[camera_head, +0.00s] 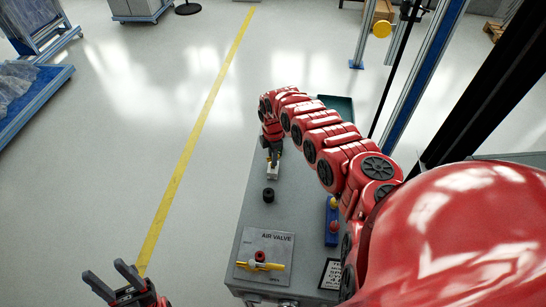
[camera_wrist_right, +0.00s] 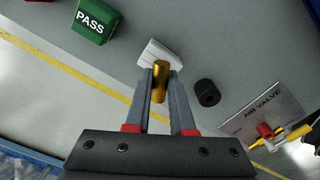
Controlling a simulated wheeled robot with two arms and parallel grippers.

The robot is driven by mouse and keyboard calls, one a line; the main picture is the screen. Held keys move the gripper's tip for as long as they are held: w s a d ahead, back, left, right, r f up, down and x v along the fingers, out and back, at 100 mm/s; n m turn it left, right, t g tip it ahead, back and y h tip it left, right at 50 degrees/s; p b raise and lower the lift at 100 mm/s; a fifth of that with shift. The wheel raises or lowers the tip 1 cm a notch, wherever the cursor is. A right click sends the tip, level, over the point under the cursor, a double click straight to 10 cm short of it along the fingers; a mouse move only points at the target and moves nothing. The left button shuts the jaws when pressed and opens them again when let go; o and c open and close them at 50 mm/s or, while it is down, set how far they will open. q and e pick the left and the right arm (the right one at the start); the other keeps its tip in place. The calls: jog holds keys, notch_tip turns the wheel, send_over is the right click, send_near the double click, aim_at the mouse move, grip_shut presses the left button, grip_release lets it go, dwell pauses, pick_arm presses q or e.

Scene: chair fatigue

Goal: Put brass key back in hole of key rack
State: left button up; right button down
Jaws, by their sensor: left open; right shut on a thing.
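The brass key (camera_wrist_right: 160,80) shows in the right wrist view as a gold rod upright between the fingertips. My right gripper (camera_wrist_right: 160,88) is shut on it. A small white block (camera_wrist_right: 160,53), which looks like the key rack, lies just beyond the fingertips. In the head view the white block (camera_head: 272,173) is just below my right gripper (camera_head: 273,158) on the grey bench top. I cannot see its hole, nor whether the key touches it. My left gripper (camera_head: 106,271) is open and empty over the floor, left of the bench.
A black cylinder (camera_head: 268,195) stands close to the white block. The air valve panel (camera_head: 265,252) with its yellow handle is at the bench's near end. A blue button box (camera_head: 332,221) is on the right. A green PASS box (camera_wrist_right: 97,22) shows in the right wrist view.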

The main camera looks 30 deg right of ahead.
jog(key=shift+f+b, duration=0.45)
jog(key=shift+f, duration=0.15)
jog(key=c, duration=0.7)
grip_release()
jog(key=shift+r, duration=0.1)
jog(key=shift+r+b, duration=1.8)
jog(key=shift+r, duration=6.85)
